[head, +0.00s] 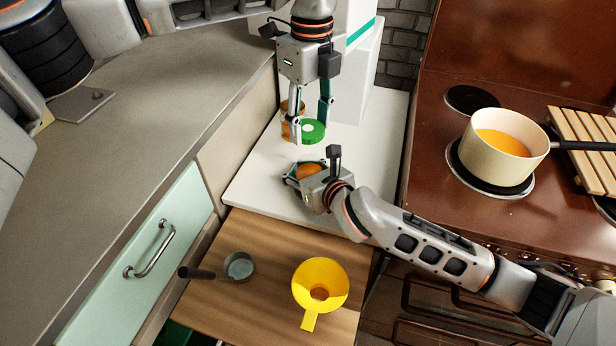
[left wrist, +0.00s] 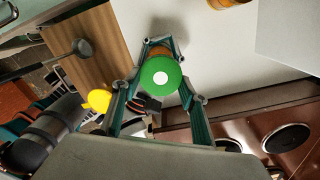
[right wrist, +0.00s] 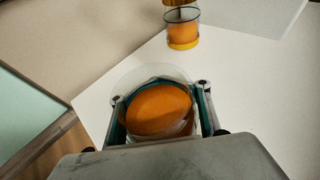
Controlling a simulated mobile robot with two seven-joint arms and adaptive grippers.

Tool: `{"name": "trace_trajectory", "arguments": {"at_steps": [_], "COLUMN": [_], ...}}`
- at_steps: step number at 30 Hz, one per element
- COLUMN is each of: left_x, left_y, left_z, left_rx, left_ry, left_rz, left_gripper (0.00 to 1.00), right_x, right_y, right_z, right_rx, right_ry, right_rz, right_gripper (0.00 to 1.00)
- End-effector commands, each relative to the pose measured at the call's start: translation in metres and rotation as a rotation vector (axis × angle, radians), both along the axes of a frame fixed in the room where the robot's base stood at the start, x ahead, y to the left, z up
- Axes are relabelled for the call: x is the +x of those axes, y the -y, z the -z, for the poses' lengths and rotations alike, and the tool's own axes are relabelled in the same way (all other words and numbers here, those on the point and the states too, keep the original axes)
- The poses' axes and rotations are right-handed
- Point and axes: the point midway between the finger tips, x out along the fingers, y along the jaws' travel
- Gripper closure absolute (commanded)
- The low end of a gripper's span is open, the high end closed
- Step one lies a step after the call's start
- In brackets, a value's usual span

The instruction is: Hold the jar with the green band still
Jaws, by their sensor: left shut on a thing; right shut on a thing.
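My left gripper (head: 312,130) comes down from the top of the head view. It is shut on a green lid (head: 313,133) with a white dot, also seen in the left wrist view (left wrist: 160,77). My right gripper (head: 304,172) is low over the white counter, shut around a glass jar (right wrist: 158,110) with orange contents and an open top. The gripper hides most of the jar's side, so I cannot see a green band. A second jar (right wrist: 183,32), with orange contents and a yellow band at its base, stands apart behind, partly hidden by my left gripper.
The white counter (head: 258,178) has free room around the jars. A yellow funnel (head: 306,318) and a small dark-handled ladle (head: 240,266) lie on a wooden board in front. A cream pot (head: 482,170) with orange contents stands on the stove at the right.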

Motion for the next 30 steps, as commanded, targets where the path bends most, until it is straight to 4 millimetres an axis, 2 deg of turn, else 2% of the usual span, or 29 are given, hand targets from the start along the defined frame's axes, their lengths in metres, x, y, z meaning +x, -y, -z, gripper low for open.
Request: {"name": "trace_trajectory", "arguments": {"at_steps": [12,30], "left_x": [-0.009,-0.009], "left_y": [0.005,0.005], "left_z": [0.046,0.05], "left_rx": [0.008,0.007], "left_ry": [0.015,0.017], "left_rz": [0.001,0.0], "left_gripper": [0.67,0.67], "right_x": [0.001,0.001], "right_y": [0.0,0.0], "right_z": [-0.002,-0.003], "right_rx": [0.001,0.001], "right_ry": [0.004,0.004], "right_rz": [0.0,0.0], "right_gripper": [1.0,1.0]}}
